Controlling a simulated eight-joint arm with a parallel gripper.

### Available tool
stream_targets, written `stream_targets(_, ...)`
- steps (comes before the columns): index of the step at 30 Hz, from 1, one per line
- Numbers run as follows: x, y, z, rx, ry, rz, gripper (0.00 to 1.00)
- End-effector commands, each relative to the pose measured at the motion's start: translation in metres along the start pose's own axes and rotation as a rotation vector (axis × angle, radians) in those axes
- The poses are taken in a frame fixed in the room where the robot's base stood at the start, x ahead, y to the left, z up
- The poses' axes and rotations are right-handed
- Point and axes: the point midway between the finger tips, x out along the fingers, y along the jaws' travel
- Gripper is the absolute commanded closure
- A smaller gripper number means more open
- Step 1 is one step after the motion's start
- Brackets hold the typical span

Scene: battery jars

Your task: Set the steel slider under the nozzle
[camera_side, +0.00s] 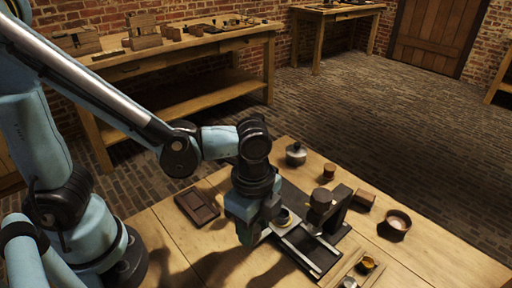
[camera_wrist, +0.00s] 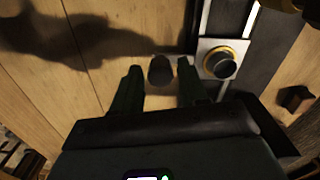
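The steel slider (camera_wrist: 207,82) is a pale metal plate on a dark track (camera_side: 312,247). A dark round piece with a gold rim (camera_wrist: 220,64) sits on the plate, and it also shows in the side view (camera_side: 283,218). A dark rounded knob (camera_wrist: 160,72) stands beside the plate, with a grey strip behind it leading toward the plate. My gripper (camera_wrist: 159,66) is open, with one finger on each side of the knob and a gap visible at both. In the side view my gripper (camera_side: 247,235) hides the knob. The dark nozzle stand (camera_side: 325,205) is right of the slider.
A brown tray (camera_side: 197,206) lies left of my gripper. A round metal pot (camera_side: 296,154), a small brown cup (camera_side: 329,171) and a wooden bowl (camera_side: 395,222) stand behind and to the right. A wooden rack (camera_side: 343,272) with small jars is at the front.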

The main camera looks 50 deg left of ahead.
Motion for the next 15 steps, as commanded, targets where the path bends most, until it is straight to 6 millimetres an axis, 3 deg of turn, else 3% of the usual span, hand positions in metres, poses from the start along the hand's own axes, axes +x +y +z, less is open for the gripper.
stream_targets(1,-0.0001,0.0,0.0,0.0,0.0,0.0,0.65)
stream_targets(8,-0.0002,0.0001,0.0,0.0,0.0,0.0,1.0)
stream_targets(15,-0.0003,-0.0001,0.0008,0.0,0.0,0.001,1.0)
